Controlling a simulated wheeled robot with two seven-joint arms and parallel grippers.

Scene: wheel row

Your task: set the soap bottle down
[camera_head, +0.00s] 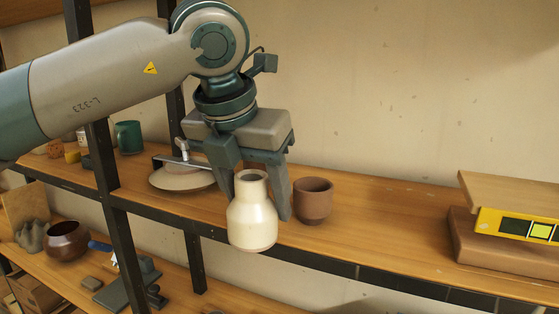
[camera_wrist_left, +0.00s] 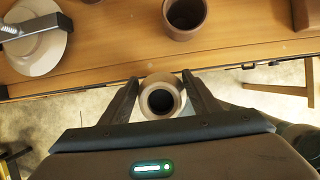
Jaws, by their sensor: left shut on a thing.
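The soap bottle (camera_head: 252,226) is cream, with a rounded body and a short open neck. My left gripper (camera_head: 257,205) points down and is shut on it, one finger on each side. The bottle hangs upright in front of the wooden shelf's front edge. In the left wrist view the bottle (camera_wrist_left: 161,97) shows from above with its dark mouth between the fingers. There it lies just outside the shelf edge, over the floor. My right gripper is not in view.
A brown cup (camera_head: 313,203) stands on the shelf (camera_head: 385,235) right of the gripper. A round plate (camera_head: 180,181) with a metal-handled tool is to the left. A yellow level (camera_head: 515,226) lies between boards at far right. Shelf between cup and boards is clear. A dark post (camera_head: 112,200) stands left.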

